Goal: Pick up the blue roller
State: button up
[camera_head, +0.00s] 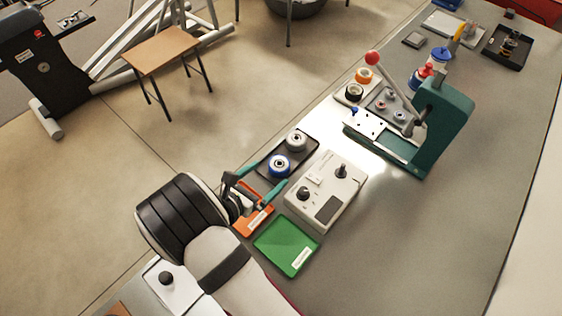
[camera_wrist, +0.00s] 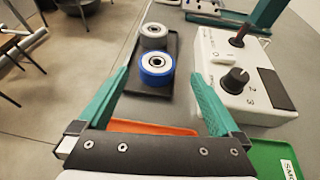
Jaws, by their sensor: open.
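The blue roller (camera_head: 279,166) sits on a dark tray (camera_head: 262,172) beside a grey roller (camera_head: 296,140). In the wrist view the blue roller (camera_wrist: 156,68) shows a blue rim and a pale hub with a dark centre, with the grey roller (camera_wrist: 154,36) just behind it. My gripper (camera_head: 262,174) is open, its teal fingers spread apart. In the wrist view my gripper (camera_wrist: 160,88) has the blue roller ahead, between the lines of the two fingers, with nothing held. The roller looks apart from both fingers.
A white control box (camera_head: 326,190) with knobs stands close right of the tray. An orange tray (camera_head: 254,220) lies under my gripper, and a green tray (camera_head: 286,246) lies to its right. A teal press (camera_head: 440,125) stands farther back. The bench right of the box is clear.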

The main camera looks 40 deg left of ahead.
aim_at(281, 162)
jog(key=x, duration=0.6)
jog(key=shift+s+a, duration=0.1)
jog(key=shift+a, duration=0.15)
jog(key=c, duration=1.4)
jog(key=shift+c, duration=0.2)
